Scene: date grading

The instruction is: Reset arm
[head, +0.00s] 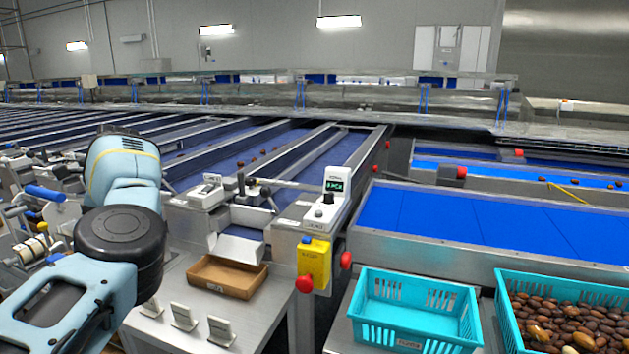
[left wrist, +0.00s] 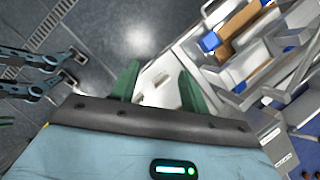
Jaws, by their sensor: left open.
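My left arm (head: 120,220) comes in from the left in the head view, in front of the steel bench and the cardboard tray. Its gripper does not show in that view. In the left wrist view my left gripper (left wrist: 159,70) has its two green fingers spread apart with nothing between them. Grey floor and pale equipment lie beyond the fingers. My right arm and right gripper are not in view.
A cardboard tray (head: 228,275) sits on the steel bench beside my left arm. A yellow control box (head: 314,262) stands right of it. An empty turquoise crate (head: 408,340) and a crate of dates (head: 510,325) stand at right. A blue belt (head: 470,222) lies behind.

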